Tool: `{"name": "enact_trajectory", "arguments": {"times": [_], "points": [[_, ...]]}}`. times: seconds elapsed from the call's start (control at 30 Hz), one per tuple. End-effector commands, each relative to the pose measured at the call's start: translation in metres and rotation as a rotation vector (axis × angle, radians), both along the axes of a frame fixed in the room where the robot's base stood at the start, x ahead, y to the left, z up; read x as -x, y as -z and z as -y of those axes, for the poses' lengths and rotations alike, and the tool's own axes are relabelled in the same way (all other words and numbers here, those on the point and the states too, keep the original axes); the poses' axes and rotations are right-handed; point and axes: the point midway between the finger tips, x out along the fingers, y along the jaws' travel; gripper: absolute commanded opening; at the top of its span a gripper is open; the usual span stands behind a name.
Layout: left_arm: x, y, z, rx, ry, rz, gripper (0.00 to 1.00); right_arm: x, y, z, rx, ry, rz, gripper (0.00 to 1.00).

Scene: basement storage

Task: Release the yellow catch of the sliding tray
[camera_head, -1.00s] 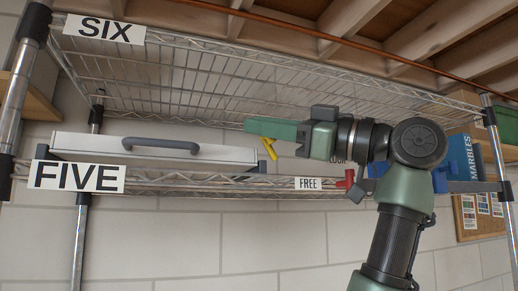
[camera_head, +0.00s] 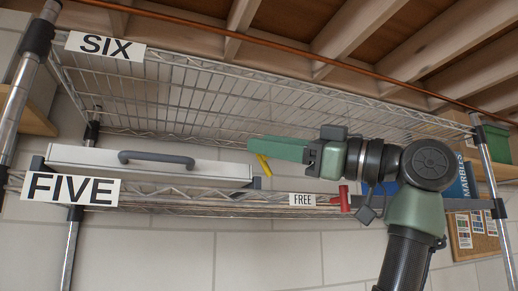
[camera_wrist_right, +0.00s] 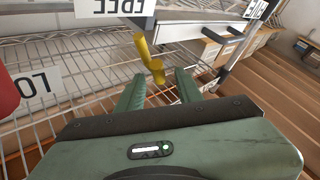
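The sliding tray (camera_head: 90,160), pale with a grey handle (camera_head: 157,158), lies on the shelf level marked FIVE. The yellow catch (camera_head: 264,165) shows just past the tray's right end, partly hidden behind my right gripper (camera_head: 250,143). In the right wrist view the catch (camera_wrist_right: 149,58) is a bent yellow lever. Its lower end lies by the gap between my right gripper's two green fingers (camera_wrist_right: 158,85). The fingers are apart, and I see no clear contact. A FREE label (camera_head: 302,199) is on the shelf edge; a LOCK label (camera_wrist_right: 38,85) shows in the wrist view. My left gripper is not in view.
A red part (camera_head: 343,198) stands on the shelf edge beside the FREE label. The wire shelf marked SIX (camera_head: 105,46) is close above my right gripper. A blue MARBLES box (camera_head: 462,180) is at the right, behind my arm, near a shelf post (camera_head: 486,160).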

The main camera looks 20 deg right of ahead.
Motion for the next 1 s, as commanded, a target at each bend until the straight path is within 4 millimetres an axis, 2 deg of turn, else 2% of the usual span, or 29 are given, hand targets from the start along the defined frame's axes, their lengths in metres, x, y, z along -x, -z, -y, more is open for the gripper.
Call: {"name": "enact_trajectory", "arguments": {"times": [0.03,0.1,0.3,1.0], "points": [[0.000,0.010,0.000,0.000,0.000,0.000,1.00,0.006,0.007,0.009,-0.001,0.005,0.001,0.36],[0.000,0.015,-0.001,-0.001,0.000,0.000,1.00,0.014,0.011,0.017,0.000,0.004,0.001,0.36],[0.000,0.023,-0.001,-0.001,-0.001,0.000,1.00,0.030,0.016,0.033,0.000,0.001,-0.001,0.36],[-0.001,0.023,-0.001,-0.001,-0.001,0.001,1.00,0.033,0.016,0.036,0.000,0.000,-0.001,0.36]]}}
